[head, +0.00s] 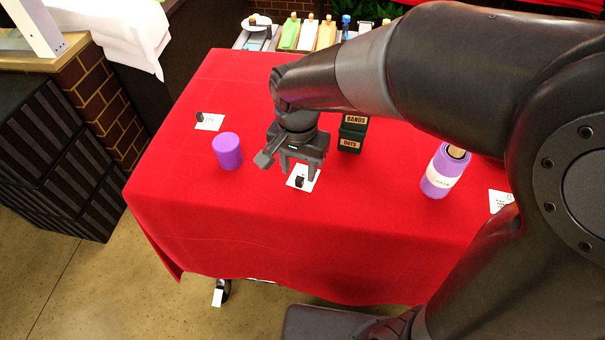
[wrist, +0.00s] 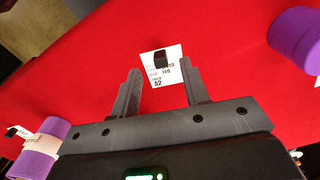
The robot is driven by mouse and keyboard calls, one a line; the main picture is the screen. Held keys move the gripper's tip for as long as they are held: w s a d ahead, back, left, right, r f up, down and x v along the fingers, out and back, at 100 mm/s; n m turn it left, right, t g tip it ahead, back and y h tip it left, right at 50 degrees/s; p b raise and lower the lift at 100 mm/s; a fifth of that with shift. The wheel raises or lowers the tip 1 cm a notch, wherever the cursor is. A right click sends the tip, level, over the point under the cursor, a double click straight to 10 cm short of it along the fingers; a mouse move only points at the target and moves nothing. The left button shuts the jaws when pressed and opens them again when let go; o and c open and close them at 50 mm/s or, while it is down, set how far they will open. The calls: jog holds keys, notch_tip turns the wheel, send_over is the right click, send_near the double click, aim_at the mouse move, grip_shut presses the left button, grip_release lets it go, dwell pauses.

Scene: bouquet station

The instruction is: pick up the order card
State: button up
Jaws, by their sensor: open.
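A white order card (head: 302,184) with a black block or clip on it lies on the red table near its middle. In the wrist view the card (wrist: 158,80) shows printed text, and the black piece (wrist: 162,59) sits at its far part. My gripper (head: 298,169) is open and empty, pointing down over the card. In the wrist view the gripper's fingertips (wrist: 162,74) appear on either side of the card, apart from it. How high the fingertips are above the table is hard to tell.
A purple cylinder (head: 227,151) stands left of my gripper, and a labelled purple bottle (head: 436,180) stands right. Other cards lie at the left (head: 210,122) and right (head: 499,201). The red table's (head: 230,220) front is clear.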

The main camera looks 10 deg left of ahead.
aim_at(299, 179)
notch_tip(299, 179, down, 4)
jog(key=shift+w+r, duration=0.15)
grip_shut()
dwell(0.4)
